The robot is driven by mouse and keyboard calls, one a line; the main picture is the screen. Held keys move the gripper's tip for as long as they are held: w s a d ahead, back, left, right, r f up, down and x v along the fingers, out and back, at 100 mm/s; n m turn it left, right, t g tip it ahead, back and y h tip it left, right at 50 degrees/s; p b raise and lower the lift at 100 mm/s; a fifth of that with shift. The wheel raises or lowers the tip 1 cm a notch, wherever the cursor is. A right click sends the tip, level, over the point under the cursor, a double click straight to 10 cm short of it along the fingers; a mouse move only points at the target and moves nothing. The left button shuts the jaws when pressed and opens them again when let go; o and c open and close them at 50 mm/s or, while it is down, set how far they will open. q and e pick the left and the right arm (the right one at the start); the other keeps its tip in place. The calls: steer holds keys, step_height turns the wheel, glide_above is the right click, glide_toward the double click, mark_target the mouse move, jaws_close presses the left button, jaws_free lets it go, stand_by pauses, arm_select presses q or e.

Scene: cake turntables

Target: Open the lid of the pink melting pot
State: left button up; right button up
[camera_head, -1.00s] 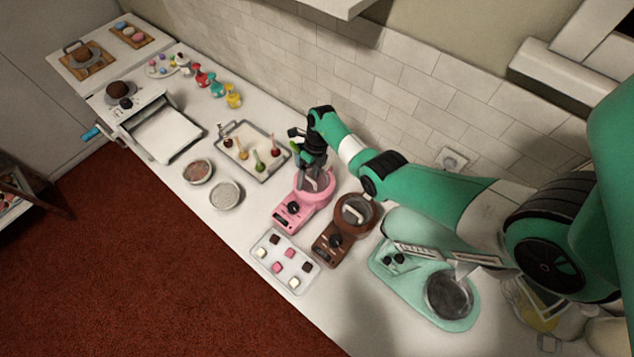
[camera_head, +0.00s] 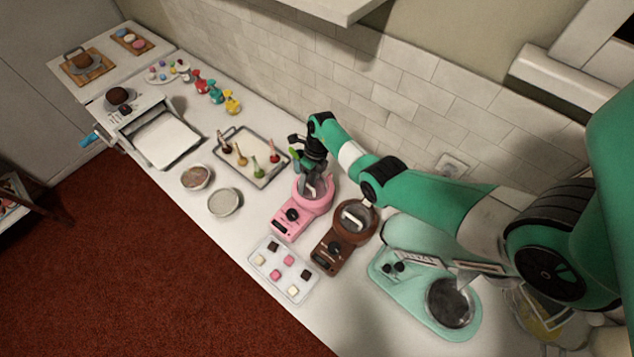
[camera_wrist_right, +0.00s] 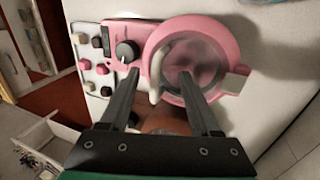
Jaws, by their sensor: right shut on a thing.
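The pink melting pot (camera_head: 294,214) stands on the white counter, with a black knob on its front and a round bowl at its back. In the right wrist view the pink pot (camera_wrist_right: 229,45) shows from above, with a clear round lid (camera_wrist_right: 190,52) and a pale curved piece (camera_wrist_right: 155,72) at its side. My right gripper (camera_head: 316,190) is over the bowl; in the wrist view its fingers (camera_wrist_right: 160,74) reach down over the lid, shut on part of it. The exact contact is hard to see. I cannot tell whether the lid is raised. My left gripper is not in view.
A tray of small sweets (camera_head: 262,276) lies in front. A tray with coloured pieces (camera_head: 227,170) and two bowls lie to the left. The tiled wall runs behind.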

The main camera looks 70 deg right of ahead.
steer(key=shift+a+f, duration=0.25)
steer(key=shift+a, duration=0.05)
